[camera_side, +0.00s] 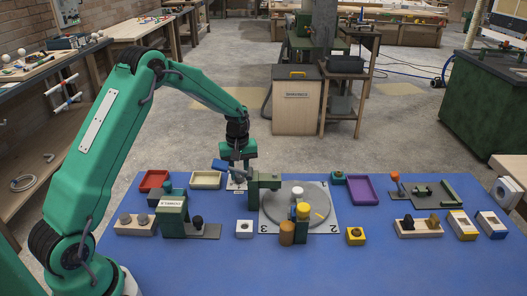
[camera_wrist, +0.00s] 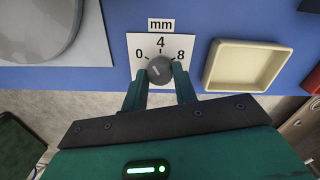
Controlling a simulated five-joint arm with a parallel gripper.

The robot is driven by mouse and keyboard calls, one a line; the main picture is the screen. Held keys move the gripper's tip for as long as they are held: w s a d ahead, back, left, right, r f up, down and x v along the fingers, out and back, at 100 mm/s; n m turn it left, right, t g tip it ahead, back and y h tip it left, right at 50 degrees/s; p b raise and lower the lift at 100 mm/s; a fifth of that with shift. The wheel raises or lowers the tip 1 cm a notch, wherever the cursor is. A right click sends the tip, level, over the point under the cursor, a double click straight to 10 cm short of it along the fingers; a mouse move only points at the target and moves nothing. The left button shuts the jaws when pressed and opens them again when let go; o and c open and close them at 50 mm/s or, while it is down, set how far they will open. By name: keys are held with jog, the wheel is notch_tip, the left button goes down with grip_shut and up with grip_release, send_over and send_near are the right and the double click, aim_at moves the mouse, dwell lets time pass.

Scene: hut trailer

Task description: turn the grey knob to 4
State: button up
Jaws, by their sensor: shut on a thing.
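The grey knob (camera_wrist: 159,68) sits on a white plate (camera_wrist: 134,43) marked 0, 4 and 8, with 4 at the top middle and a "mm" label above. A short pale line shows on the left part of the knob, on the side of the 0; its exact reading is hard to tell. My gripper (camera_wrist: 161,76) is shut on the knob, with one green finger on each side. In the side view my gripper (camera_side: 236,172) is down at the plate (camera_side: 236,185) near the back of the blue table, and it hides the knob.
A cream tray (camera_wrist: 243,67) lies right of the plate in the wrist view. In the side view a green block-like stand (camera_side: 265,181) and a grey round dial plate (camera_side: 318,194) are close to my gripper. The blue table's front middle (camera_side: 290,270) is clear.

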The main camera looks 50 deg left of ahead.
aim_at(240, 175)
jog(key=o, duration=1)
jog(key=shift+r, duration=0.1)
jog(key=shift+r, duration=3.85)
